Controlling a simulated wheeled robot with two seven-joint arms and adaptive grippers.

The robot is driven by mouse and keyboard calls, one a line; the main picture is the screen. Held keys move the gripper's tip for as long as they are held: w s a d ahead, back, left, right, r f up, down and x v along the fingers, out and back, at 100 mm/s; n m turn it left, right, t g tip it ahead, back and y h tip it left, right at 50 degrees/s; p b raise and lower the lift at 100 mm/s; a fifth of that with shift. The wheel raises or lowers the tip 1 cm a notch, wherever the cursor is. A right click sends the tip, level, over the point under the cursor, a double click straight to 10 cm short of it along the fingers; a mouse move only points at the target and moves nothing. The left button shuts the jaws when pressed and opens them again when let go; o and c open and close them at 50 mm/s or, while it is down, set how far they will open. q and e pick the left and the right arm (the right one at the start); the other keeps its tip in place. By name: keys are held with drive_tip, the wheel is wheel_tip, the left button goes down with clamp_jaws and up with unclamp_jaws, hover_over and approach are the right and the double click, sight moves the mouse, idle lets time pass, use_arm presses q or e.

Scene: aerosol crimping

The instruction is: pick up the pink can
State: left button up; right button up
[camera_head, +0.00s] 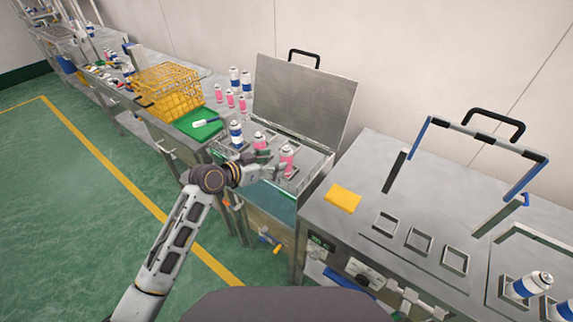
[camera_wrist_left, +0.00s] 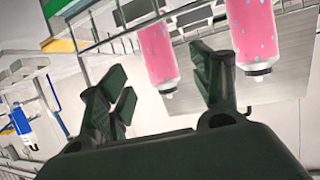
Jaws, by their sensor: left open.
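Two pink cans with white tops stand in the open-lidded steel unit, a nearer pink can (camera_head: 287,158) and a farther pink can (camera_head: 260,143). My left gripper (camera_head: 277,172) is open and empty, at the near side of the nearer pink can. In the left wrist view both fingers (camera_wrist_left: 160,92) are spread with nothing between them. One pink can (camera_wrist_left: 253,35) shows beyond the right finger and another pink can (camera_wrist_left: 155,50) shows beyond the gap, both cut by the top edge. I cannot tell whether a finger touches a can. My right gripper is not in view.
A blue and white can (camera_head: 236,133) stands left of the pink ones. The raised lid (camera_head: 305,100) rises behind them. A green tray (camera_head: 197,125) and a yellow basket (camera_head: 165,90) sit farther left. A yellow block (camera_head: 343,199) lies on the right bench.

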sight(282, 161)
use_arm(q)
drive_tip(key=shift+x, duration=1.1)
drive_tip(key=shift+f+p+x, duration=0.15)
drive_tip(key=shift+p+x, duration=0.15)
drive_tip(key=shift+x, duration=1)
drive_tip(key=shift+f+p+x, duration=0.1)
drive_tip(key=shift+p+x, duration=0.2)
drive_tip(key=shift+x, duration=1)
drive_tip(key=shift+a, duration=0.1)
drive_tip(key=shift+c, duration=0.3)
drive_tip(key=c, duration=1.1)
drive_tip(key=shift+c, duration=0.2)
drive_tip(key=shift+r+b, duration=0.35)
drive_tip(key=shift+r, duration=4.7)
